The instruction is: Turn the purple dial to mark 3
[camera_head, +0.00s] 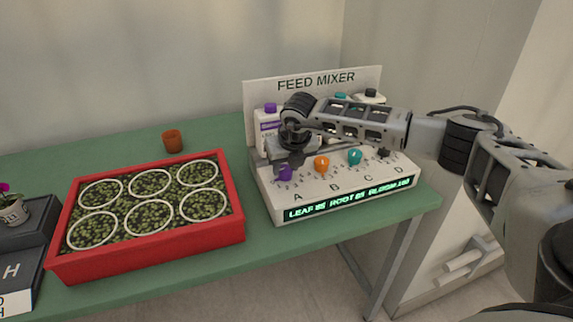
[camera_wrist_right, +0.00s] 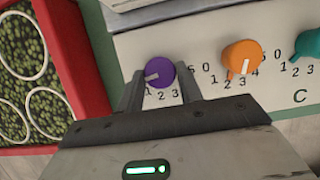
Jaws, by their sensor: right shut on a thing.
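The purple dial (camera_head: 285,173) is the leftmost on the white feed mixer panel (camera_head: 345,194). In the right wrist view the purple dial (camera_wrist_right: 160,72) sits between the two fingers of my right gripper (camera_wrist_right: 162,88), which is shut on it. Its white pointer line points left and slightly down, short of the 1. The marks 1, 2 and 3 (camera_wrist_right: 175,94) show below the dial; the mark by the left finger is hidden. In the head view my right gripper (camera_head: 288,162) reaches down onto the dial from above. My left gripper is not in view.
To the right stand an orange dial (camera_head: 321,164), a teal dial (camera_head: 354,156) and a black one (camera_head: 383,152). Bottles (camera_head: 267,125) stand behind.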

